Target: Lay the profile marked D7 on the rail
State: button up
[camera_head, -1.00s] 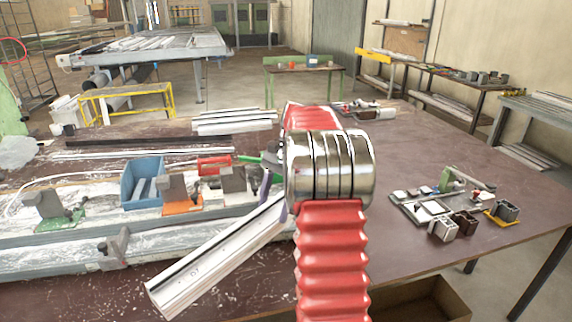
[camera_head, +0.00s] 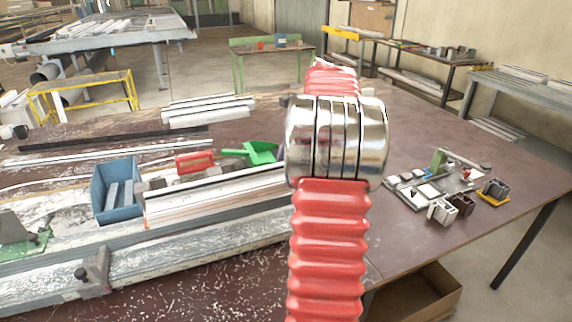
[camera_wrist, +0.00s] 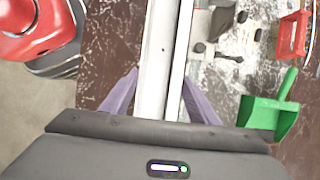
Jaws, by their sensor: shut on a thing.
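No D7 mark is readable. In the wrist view the profile (camera_wrist: 158,70) runs between the two purple fingers of my gripper (camera_wrist: 160,97), which is shut on it. In the head view my red arm and its metal wrist hide the gripper and the profile's right end.
A grey clamp (camera_head: 95,272) sits on the rail's front side. Small fixtures (camera_head: 435,188) lie on the table at right.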

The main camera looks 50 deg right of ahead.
jog(key=shift+s+d, duration=0.15)
jog(key=shift+s, duration=0.1)
jog(key=shift+f, duration=6.25)
jog(key=o, duration=1.6)
jog(key=shift+o, duration=0.2)
jog(key=shift+d, duration=0.1)
jog(key=v, duration=1.3)
jog(key=shift+s+r, duration=0.3)
jog(key=shift+r, duration=0.05)
